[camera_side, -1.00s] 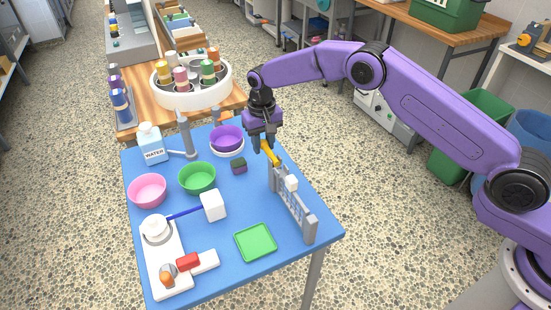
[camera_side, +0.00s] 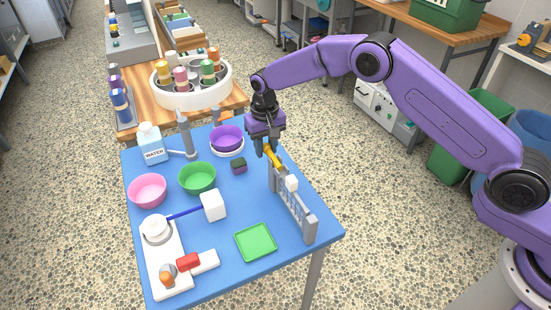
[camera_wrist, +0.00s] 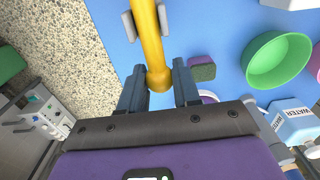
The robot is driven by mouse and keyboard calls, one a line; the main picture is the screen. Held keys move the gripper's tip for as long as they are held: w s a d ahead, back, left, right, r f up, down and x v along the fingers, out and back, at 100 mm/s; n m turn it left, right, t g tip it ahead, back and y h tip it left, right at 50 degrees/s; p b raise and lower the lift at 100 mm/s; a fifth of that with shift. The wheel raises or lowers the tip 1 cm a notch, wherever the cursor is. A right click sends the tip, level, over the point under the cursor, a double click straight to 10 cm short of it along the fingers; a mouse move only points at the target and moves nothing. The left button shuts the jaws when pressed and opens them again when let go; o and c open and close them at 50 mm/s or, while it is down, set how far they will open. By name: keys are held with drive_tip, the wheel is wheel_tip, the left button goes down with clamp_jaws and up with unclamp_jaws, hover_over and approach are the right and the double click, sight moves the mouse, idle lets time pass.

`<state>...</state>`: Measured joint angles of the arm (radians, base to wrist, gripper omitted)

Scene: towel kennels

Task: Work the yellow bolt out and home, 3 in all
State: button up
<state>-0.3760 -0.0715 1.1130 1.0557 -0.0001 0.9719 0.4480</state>
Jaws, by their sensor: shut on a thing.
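The yellow bolt (camera_side: 272,154) is a rod set at the top of the grey gate frame (camera_side: 293,211) on the right side of the blue table. In the wrist view the yellow bolt (camera_wrist: 151,42) runs down from the top edge and ends in a rounded knob between my fingers. My gripper (camera_side: 268,150) is over the gate's far end, shut on the bolt's knob end; it also shows in the wrist view (camera_wrist: 158,76). A white block (camera_side: 291,183) sits on the gate by the bolt's near end.
On the blue table (camera_side: 225,212) stand a green bowl (camera_side: 197,178), a pink bowl (camera_side: 147,190), a purple bowl (camera_side: 226,137), a small dark block (camera_side: 238,166), a water jug (camera_side: 152,144) and a green tray (camera_side: 256,242). A white device (camera_side: 168,265) stands front left.

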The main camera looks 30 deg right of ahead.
drive_tip(key=shift+s, duration=0.9)
drive_tip(key=o, duration=1.4)
drive_tip(key=shift+r, duration=0.1)
drive_tip(key=shift+r, duration=4.95)
